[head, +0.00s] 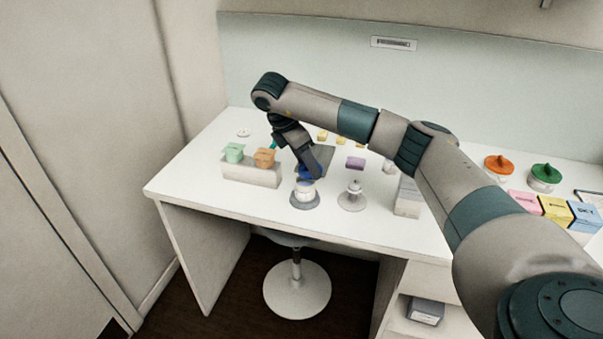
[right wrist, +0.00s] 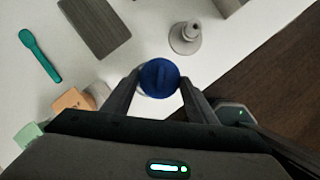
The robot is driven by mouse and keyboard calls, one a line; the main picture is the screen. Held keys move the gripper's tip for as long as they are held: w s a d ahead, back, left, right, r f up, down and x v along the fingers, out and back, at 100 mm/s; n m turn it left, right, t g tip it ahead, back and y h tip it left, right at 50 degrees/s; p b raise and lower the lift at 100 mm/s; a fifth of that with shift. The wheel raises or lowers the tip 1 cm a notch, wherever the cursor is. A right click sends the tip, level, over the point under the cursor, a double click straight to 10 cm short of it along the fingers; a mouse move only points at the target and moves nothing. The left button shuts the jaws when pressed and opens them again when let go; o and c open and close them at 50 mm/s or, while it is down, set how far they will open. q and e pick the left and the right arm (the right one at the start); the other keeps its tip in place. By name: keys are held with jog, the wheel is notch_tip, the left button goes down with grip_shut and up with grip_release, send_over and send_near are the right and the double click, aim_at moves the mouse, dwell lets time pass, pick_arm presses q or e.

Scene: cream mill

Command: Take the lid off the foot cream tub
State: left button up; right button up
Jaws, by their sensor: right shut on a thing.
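A round blue lid with a raised grip bar (right wrist: 159,78) sits between the two fingers of my right gripper (right wrist: 158,84), which is shut on it. In the head view the lid (head: 306,172) is at the top of a small white tub (head: 304,189), the foot cream tub by its place under the lid. The tub stands upright on a grey round base (head: 304,202) near the table's front edge. I cannot tell whether the lid rests on the tub or is slightly above it. My right arm reaches in from the right. My left gripper is not in view.
A grey-white stand (head: 352,199) is just right of the tub. A dark grey slab (right wrist: 94,26) and teal spoon (right wrist: 39,55) lie behind. Tubs with orange (head: 498,164) and green (head: 546,173) lids stand far right.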

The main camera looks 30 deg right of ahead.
jog(key=s+d+r, duration=0.1)
jog(key=s+r, duration=0.5)
jog(key=s, duration=0.3)
jog(key=shift+s+d+b, duration=0.25)
jog(key=shift+d+b, duration=0.05)
jog(key=shift+d, duration=0.1)
jog(key=shift+r+p, duration=1)
dwell(0.4)
jog(key=shift+r+p, duration=1.45)
